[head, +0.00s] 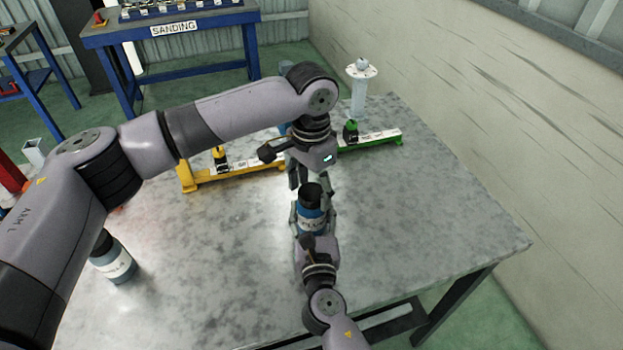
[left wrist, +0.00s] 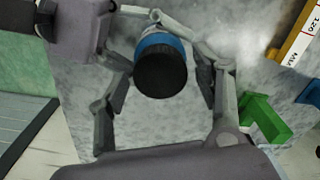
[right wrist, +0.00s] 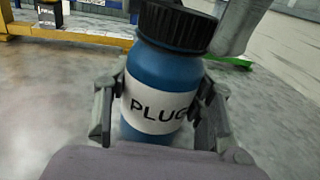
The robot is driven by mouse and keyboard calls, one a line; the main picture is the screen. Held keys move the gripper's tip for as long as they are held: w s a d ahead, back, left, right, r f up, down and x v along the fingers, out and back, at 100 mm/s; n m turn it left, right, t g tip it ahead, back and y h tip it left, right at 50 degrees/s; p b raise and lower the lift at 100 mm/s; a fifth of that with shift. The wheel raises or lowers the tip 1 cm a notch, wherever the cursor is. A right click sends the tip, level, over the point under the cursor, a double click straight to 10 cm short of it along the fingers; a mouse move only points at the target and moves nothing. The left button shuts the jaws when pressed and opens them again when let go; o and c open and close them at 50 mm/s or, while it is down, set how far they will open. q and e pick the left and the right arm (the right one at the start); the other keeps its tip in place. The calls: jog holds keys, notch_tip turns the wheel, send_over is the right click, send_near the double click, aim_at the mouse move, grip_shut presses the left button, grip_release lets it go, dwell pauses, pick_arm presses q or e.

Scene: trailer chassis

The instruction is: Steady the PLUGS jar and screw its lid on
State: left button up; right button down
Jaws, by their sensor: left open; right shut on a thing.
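The PLUGS jar (head: 311,222) is blue with a white label and stands upright near the table's middle; its label shows in the right wrist view (right wrist: 155,108). A black ribbed lid (head: 311,193) sits on its mouth; how far it is threaded I cannot tell. My right gripper (right wrist: 160,112) is shut on the jar's body from the near side. My left gripper (head: 306,180) is open, its fingers on either side of the lid. In the left wrist view the lid (left wrist: 160,72) lies between the spread fingers, with gaps to both.
Another lidded jar (head: 113,263) stands on the grey table (head: 420,220) at left. A yellow rail (head: 235,173) and a green rail (head: 375,142) lie behind, with a white post (head: 359,90) farther back. The table's right side is clear.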

pick_arm(q)
jog(key=shift+c, duration=0.2)
jog(key=c, duration=1.2)
jog(key=shift+o, duration=0.2)
jog(key=o, duration=1.3)
jog(key=shift+o, duration=0.2)
notch_tip(320, 180, up, 12)
